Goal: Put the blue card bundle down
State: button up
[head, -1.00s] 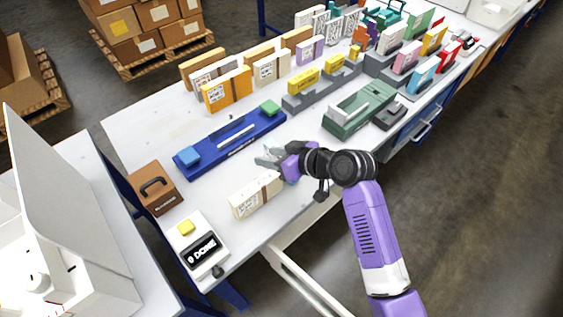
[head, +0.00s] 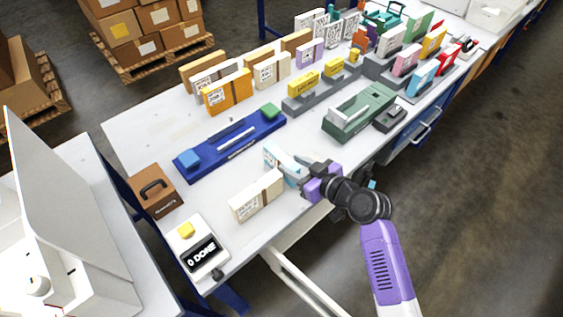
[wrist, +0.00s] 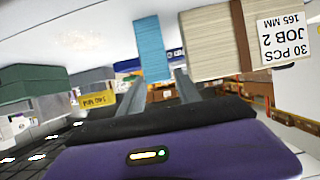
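The light blue card bundle (head: 283,163) stands on the white table, behind the cream bundle with a brown band. In the wrist view the blue bundle (wrist: 152,46) is a tall striped block straight ahead of the fingertips. My gripper (head: 300,166) is just to the right of the blue bundle, at the table's front side. In the wrist view its two fingers (wrist: 155,84) are spread, one on each side of the bundle's near end, with a gap showing. Whether the tips still overlap that end is hard to tell.
The cream bundle (head: 257,195) stands close by; its label (wrist: 284,38) reads JOB 2. A blue tray-like device (head: 232,143) lies behind, a green device (head: 358,112) to the right. A counter reading "0 DONE" (head: 197,248) and a brown handled box (head: 155,190) are at left.

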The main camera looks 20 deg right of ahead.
aim_at(287, 160)
jog(key=shift+w+a, duration=0.25)
jog(key=shift+w, duration=0.35)
jog(key=shift+p+x, duration=0.7)
jog(key=shift+x, duration=1.45)
jog(key=shift+r, duration=0.1)
grip_shut()
